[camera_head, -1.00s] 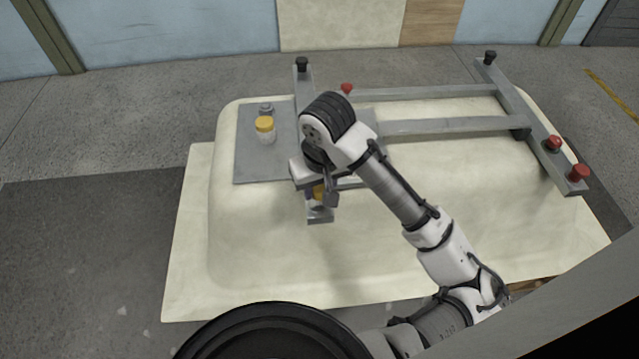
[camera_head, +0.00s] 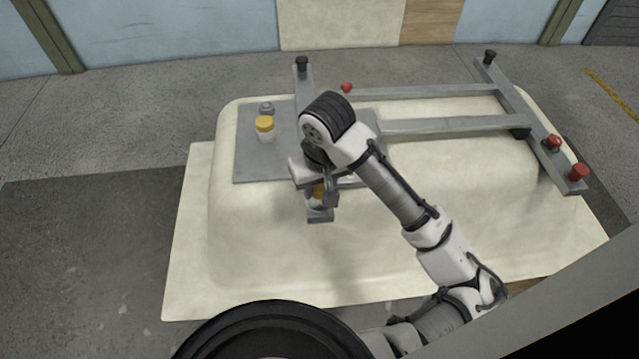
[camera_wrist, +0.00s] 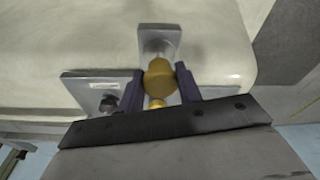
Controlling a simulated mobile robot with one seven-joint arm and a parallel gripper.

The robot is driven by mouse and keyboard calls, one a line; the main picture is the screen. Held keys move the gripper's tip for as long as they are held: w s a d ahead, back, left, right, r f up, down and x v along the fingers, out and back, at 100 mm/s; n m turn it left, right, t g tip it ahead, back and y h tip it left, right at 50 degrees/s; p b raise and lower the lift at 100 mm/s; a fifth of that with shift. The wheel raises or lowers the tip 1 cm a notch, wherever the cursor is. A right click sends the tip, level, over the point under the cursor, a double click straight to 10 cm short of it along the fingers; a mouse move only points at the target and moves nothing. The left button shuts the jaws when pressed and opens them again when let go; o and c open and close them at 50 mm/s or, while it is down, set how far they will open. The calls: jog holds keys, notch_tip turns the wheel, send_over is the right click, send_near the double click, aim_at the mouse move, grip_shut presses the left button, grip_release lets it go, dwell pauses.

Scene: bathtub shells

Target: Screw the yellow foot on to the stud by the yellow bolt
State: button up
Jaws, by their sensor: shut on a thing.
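My gripper (camera_head: 322,192) is at the near end of the frame bar on the upturned tub shell (camera_head: 420,230). In the wrist view, my gripper (camera_wrist: 160,83) has its two dark fingers on either side of the round yellow foot (camera_wrist: 160,72) and is shut on it. A smaller yellow piece, apparently the yellow bolt (camera_wrist: 156,103), shows just by the foot, partly hidden by the gripper body. In the head view only a sliver of yellow (camera_head: 318,193) shows between the fingers. The stud is hidden, so I cannot tell how far the foot is on it.
A grey plate (camera_head: 250,160) on the shell carries a white piece with a yellow top (camera_head: 265,127) and a small grey piece (camera_head: 266,108). Grey frame bars (camera_head: 450,125) with red feet (camera_head: 578,172) and black ones (camera_head: 490,56) lie across the shell.

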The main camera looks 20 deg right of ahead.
jog(key=shift+f+b, duration=0.95)
jog(key=shift+f, duration=0.35)
jog(key=o, duration=1.1)
jog(key=shift+c, duration=0.2)
notch_tip(320, 180, up, 14)
jog(key=s, duration=0.2)
jog(key=shift+p, duration=0.35)
jog(key=shift+f, duration=0.1)
jog(key=shift+a, duration=0.15)
jog(key=shift+c, duration=0.2)
